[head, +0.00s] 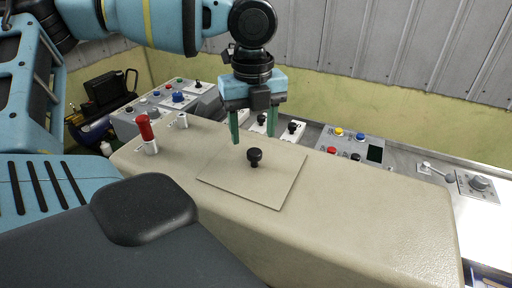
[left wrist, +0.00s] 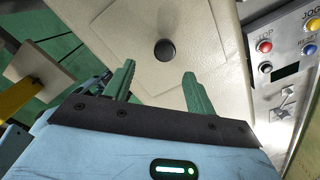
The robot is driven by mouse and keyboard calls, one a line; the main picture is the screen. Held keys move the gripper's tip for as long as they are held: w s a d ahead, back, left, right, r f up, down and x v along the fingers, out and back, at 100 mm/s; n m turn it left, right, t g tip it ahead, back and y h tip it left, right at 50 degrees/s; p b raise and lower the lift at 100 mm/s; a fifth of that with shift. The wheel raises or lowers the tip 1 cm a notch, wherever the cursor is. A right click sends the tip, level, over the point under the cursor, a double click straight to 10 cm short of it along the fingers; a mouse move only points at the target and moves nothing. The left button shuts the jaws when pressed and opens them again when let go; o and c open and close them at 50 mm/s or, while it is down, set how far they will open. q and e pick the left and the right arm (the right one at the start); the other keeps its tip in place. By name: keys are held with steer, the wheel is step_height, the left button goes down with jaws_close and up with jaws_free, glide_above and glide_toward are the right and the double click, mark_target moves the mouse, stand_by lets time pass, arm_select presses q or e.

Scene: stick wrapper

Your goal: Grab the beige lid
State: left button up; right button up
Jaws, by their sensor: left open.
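The beige lid (head: 240,184) is a flat square plate lying on top of the beige console. A black round knob (head: 255,157) stands at its middle. In the left wrist view the lid (left wrist: 125,50) lies ahead of the fingers, with the knob (left wrist: 165,50) centred between them and beyond their tips. My left gripper (head: 256,140) points down, open and empty, above the knob. Its green fingers also show in the left wrist view (left wrist: 158,78). The fingers appear apart from the knob. My right gripper is not in view.
The beige console (head: 370,215) has clear room right of the lid. Control panels with buttons (head: 345,143) and black knobs (head: 292,127) lie behind. A corrugated wall (head: 400,45) closes the back.

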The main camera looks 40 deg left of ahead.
mark_target(254, 151)
arm_select(q)
steer(key=shift+w+a, duration=0.2)
steer(key=shift+w, duration=0.05)
steer(key=shift+s+d, duration=0.15)
steer(key=shift+f, duration=0.25)
steer(key=shift+w+a+f+p, duration=0.15)
steer(key=shift+w+f+p, duration=0.05)
steer(key=shift+f, duration=1.6)
steer(key=shift+w+a+f+p, duration=0.1)
steer(key=shift+w+f+p, duration=0.05)
steer(key=shift+f, duration=1.6)
jaws_close()
